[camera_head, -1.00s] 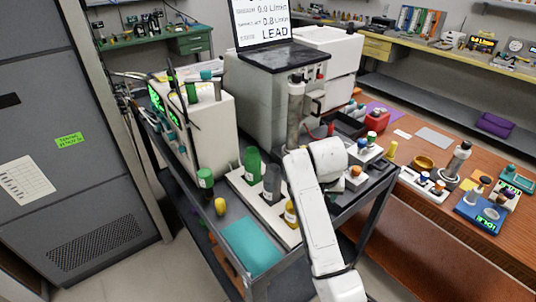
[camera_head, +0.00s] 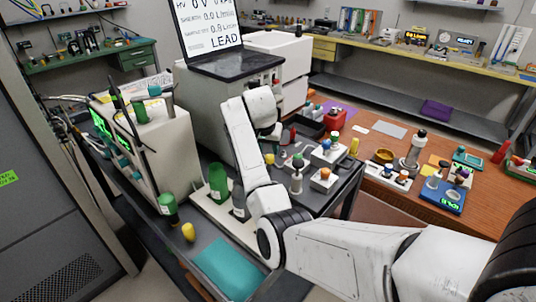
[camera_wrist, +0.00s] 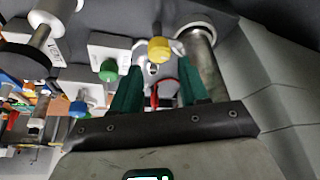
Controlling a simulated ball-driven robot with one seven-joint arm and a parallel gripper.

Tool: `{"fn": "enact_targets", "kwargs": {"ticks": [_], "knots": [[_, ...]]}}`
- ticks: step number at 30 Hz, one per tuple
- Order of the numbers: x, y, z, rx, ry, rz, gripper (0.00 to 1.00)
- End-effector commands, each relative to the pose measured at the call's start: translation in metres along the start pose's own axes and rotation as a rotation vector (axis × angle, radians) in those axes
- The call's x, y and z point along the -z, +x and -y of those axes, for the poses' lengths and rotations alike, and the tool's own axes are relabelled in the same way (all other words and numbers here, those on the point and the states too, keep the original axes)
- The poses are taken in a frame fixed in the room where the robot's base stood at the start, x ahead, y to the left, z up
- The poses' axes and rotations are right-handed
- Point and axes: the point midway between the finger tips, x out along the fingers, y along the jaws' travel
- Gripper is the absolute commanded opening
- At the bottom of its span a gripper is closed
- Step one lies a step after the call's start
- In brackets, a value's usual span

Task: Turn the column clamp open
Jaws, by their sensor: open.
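My gripper (camera_wrist: 161,64) is open in the wrist view, with its two green fingers apart and nothing held between them. A grey metal column (camera_wrist: 207,68) with a pale ring at its end stands just right of the right finger. A small silvery fitting (camera_wrist: 153,72) shows between the fingers, beside a yellow knob (camera_wrist: 158,49); I cannot tell for sure whether it is the column clamp. A red part lies deeper between the fingers. In the head view my own white arm covers the column's place and my gripper.
A grey instrument with a raised screen (camera_head: 211,27) stands behind my arm. Green bottles (camera_head: 218,183), a teal mat (camera_head: 226,268) and a white box with green displays (camera_head: 141,133) are on the cart. Several knobbed blocks (camera_head: 323,178) crowd its right side.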

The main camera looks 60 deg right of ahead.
Motion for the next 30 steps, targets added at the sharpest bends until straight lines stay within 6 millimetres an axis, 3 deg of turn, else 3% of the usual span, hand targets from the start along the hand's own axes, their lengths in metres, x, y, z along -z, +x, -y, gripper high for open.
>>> {"fn": "enact_targets", "kwargs": {"ticks": [9,21,30], "knots": [[0.0,0.044,0.0,0.0,-0.002,0.001,0.44],[0.0,0.051,0.0,0.001,-0.001,-0.001,0.44],[0.0,0.051,0.001,0.001,-0.001,-0.001,0.17]]}}
